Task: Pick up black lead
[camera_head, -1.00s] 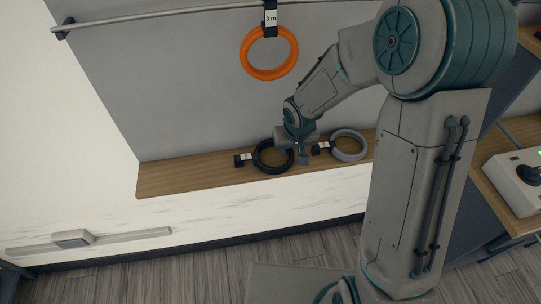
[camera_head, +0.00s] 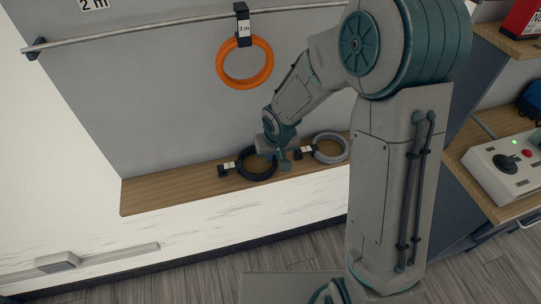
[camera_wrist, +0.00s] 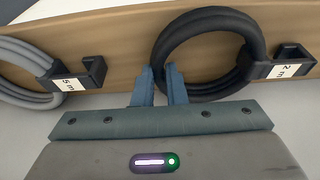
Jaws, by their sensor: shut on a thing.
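The black lead (camera_head: 247,176) is a coiled ring with a black clip on the wooden shelf (camera_head: 155,198). In the wrist view the black lead (camera_wrist: 206,22) has a clip labelled "2 m" (camera_wrist: 288,70) at its right. My gripper (camera_head: 279,163) is at the right side of this coil in the head view. In the wrist view my gripper's fingers (camera_wrist: 160,82) straddle the coil's near-left edge, shut on it. The coil appears to rest on the shelf; any gap beneath it cannot be made out.
A grey lead (camera_head: 330,162) lies just right of the black one, its clip (camera_wrist: 68,82) marked "5 m" in the wrist view. An orange lead (camera_head: 245,84) hangs from the metal rail (camera_head: 150,22) above. A control box (camera_head: 506,168) stands at the right.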

